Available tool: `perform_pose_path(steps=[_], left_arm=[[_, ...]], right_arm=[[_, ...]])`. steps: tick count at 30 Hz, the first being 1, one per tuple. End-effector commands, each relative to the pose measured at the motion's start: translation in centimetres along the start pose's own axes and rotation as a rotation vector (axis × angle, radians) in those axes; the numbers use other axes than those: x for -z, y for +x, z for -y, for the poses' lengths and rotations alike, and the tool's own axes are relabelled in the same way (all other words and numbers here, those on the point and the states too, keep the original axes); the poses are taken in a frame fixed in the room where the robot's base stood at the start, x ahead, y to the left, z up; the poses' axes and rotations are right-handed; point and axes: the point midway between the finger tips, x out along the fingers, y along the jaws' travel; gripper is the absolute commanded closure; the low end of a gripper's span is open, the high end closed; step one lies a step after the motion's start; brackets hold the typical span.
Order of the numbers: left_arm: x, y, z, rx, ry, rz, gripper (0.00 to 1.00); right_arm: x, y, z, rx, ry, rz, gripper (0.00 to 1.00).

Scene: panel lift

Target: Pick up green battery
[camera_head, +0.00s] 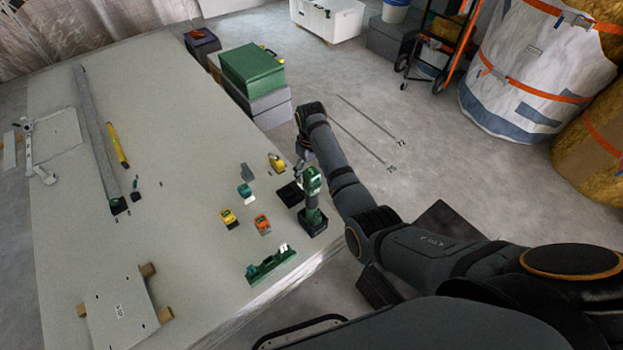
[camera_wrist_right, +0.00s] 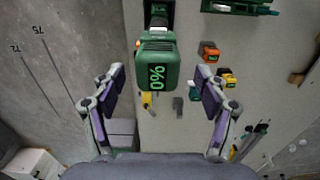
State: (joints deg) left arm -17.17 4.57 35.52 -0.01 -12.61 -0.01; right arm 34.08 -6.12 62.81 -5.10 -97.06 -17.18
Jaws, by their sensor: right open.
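A green block marked 0%, which looks like the green battery (camera_wrist_right: 157,75), sits at the top of an upright dark and green tool (camera_head: 313,212) at the table's right edge. The battery also shows in the head view (camera_head: 312,181). My right gripper (camera_wrist_right: 159,84) is open, with its fingers spread on either side of the battery and apart from it. In the head view the right gripper (camera_head: 304,160) hangs just beyond the tool, partly hidden by my arm. My left gripper is in neither view.
The pale table (camera_head: 180,200) holds a small orange block (camera_head: 263,224), a yellow block (camera_head: 229,219), a teal block (camera_head: 244,190) and a green rack (camera_head: 270,265). A black holder (camera_head: 290,194) stands beside the tool. Green and grey cases (camera_head: 252,72) stand at the back.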

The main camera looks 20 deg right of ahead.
Motion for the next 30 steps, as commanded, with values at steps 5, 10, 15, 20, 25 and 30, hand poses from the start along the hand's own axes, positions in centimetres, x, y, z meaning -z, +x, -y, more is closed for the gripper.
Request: perform_pose_path(steps=[5,10,15,20,25,30], left_arm=[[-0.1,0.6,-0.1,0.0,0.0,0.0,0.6],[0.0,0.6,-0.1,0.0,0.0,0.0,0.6],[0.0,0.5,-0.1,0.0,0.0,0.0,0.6],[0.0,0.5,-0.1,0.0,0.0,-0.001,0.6],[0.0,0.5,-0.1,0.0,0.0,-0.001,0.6],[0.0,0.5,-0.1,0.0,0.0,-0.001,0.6]], right_arm=[[0.1,2.9,-0.2,0.0,0.0,0.0,0.26],[0.1,3.4,-0.2,0.0,0.001,-0.001,0.26],[0.1,3.4,-0.2,0.0,0.001,-0.001,0.33],[0.1,3.4,-0.2,0.0,0.001,-0.001,0.55],[0.1,3.4,-0.2,0.0,0.001,-0.001,0.78],[0.1,3.3,-0.2,-0.001,0.001,-0.003,0.91]])
